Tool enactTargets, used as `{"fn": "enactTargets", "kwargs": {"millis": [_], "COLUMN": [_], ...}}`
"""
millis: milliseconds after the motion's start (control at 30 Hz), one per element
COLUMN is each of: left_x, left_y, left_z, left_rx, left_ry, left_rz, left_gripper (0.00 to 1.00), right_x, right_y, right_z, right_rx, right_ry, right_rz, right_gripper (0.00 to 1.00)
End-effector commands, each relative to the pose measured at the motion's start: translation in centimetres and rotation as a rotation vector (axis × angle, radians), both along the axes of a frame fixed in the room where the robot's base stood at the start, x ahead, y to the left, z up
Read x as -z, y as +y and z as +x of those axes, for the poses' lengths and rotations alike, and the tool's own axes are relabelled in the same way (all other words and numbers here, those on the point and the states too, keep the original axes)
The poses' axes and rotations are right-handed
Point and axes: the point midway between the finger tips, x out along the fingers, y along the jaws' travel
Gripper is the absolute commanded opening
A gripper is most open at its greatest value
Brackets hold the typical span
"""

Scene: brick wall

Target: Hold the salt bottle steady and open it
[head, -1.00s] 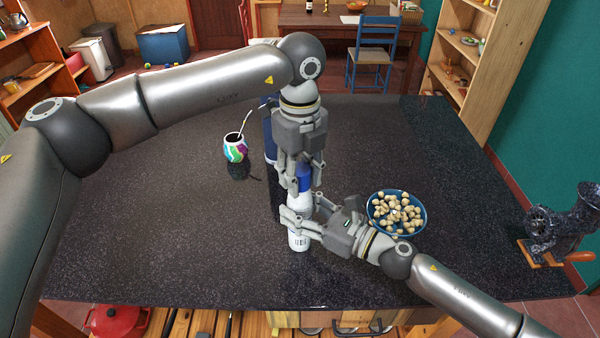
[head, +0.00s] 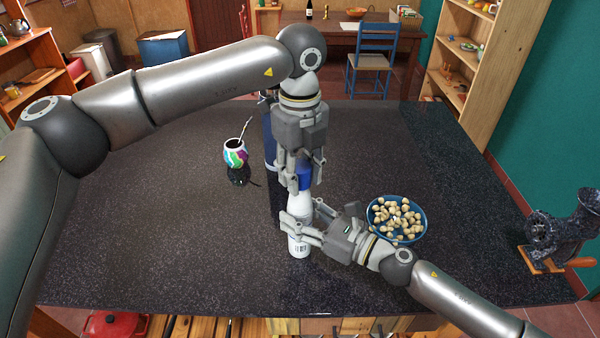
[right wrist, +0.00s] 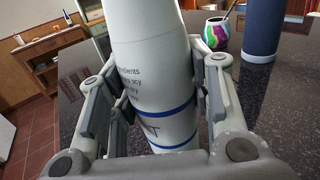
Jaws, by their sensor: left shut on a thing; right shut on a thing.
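The salt bottle is white with a blue cap and stands upright on the dark counter in the head view. Its white body (head: 299,205) shows between my two grippers, and its blue cap (head: 305,178) is above. My left gripper (head: 304,172) points down from above and is shut on the cap, partly hiding it. My right gripper (head: 299,229) comes in from the right, lower down, and is shut around the body. In the right wrist view the bottle (right wrist: 150,65) sits between both fingers, with lettering and blue bands showing. Its cap is out of that view.
A dark blue cylinder (head: 270,150) stands close behind the bottle. A colourful cup with a straw (head: 236,153) is to its left. A blue bowl (head: 418,230) of round pale pieces is beside my right gripper. A grinder (head: 560,225) stands at the right edge. The left counter is clear.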

Motion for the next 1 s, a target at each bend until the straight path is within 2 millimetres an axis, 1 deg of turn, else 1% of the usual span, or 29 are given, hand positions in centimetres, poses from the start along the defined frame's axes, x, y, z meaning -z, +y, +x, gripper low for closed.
{"fn": "enactTargets", "kwargs": {"millis": [167,267,567,633,800,833,1000], "left_x": [0.0,-0.3,-3.7,-4.0,-4.0,-4.0,-4.0], "left_y": [0.0,0.0,0.0,0.0,0.0,0.0,0.0], "left_z": [0.0,0.0,0.0,0.0,0.0,0.0,0.0], "left_rx": [0.000,0.000,0.000,0.000,0.001,0.001,0.000], "left_ry": [0.000,-0.001,-0.002,-0.001,0.000,0.000,0.000], "left_rz": [0.000,0.000,0.000,0.000,0.000,0.000,0.000], "left_gripper": [0.06,0.06,0.06,0.06,0.06,0.06,0.06], "right_x": [0.0,0.0,0.0,0.0,0.0,0.0,0.0], "right_y": [0.0,0.0,0.0,0.0,0.0,0.0,0.0], "right_z": [0.0,0.0,0.0,0.0,0.0,0.0,0.0], "right_rx": [0.000,0.000,0.001,0.001,0.000,0.000,0.000], "right_ry": [0.000,0.000,0.001,0.001,0.000,0.000,0.000], "right_rz": [0.000,0.000,-0.001,-0.001,0.000,0.000,0.000], "right_gripper": [0.00,0.00,0.00,0.00,0.00,0.48,0.70]}}
